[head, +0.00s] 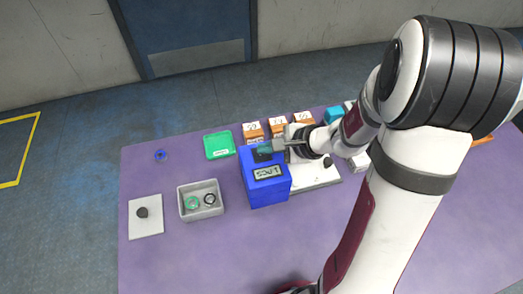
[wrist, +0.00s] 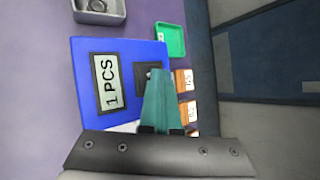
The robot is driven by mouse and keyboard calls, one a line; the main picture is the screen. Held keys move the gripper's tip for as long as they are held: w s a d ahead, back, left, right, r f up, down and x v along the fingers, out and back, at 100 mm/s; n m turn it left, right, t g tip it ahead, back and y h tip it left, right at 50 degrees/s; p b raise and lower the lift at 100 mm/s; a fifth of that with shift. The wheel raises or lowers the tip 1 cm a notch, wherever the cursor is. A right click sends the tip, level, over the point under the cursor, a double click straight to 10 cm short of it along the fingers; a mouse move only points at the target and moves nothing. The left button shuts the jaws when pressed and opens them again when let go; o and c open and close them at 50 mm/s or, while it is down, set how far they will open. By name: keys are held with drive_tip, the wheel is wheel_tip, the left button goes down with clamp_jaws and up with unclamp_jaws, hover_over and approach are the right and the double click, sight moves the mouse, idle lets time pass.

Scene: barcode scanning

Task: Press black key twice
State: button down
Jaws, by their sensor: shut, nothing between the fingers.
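A blue box-shaped device (head: 268,194) stands on the purple table, with a display (head: 268,173) on its front. In the wrist view the display (wrist: 105,83) reads "1 PCS". The black key (wrist: 140,72) is on the blue device's upper face, partly hidden by my gripper's fingers. In the head view a dark patch of the key (head: 261,156) shows beside the fingertips. My gripper (head: 264,149) is shut and empty, its teal fingers over the black key. I cannot tell whether the fingertips touch or press it.
A grey bin (head: 183,213) with a green ring and a black ring stands left of the device. A green tray (head: 219,146) lies behind it. Several orange boxes (head: 253,131) stand at the back. A white plate (head: 146,228) with a dark round piece is far left.

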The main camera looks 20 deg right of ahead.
sight(266, 155)
drive_tip(key=shift+r, duration=0.85)
drive_tip(key=shift+r, duration=2.5)
idle(0.6)
wheel_tip(266, 155, up, 4)
drive_tip(key=shift+f, duration=0.1)
drive_tip(key=shift+f, duration=4.45)
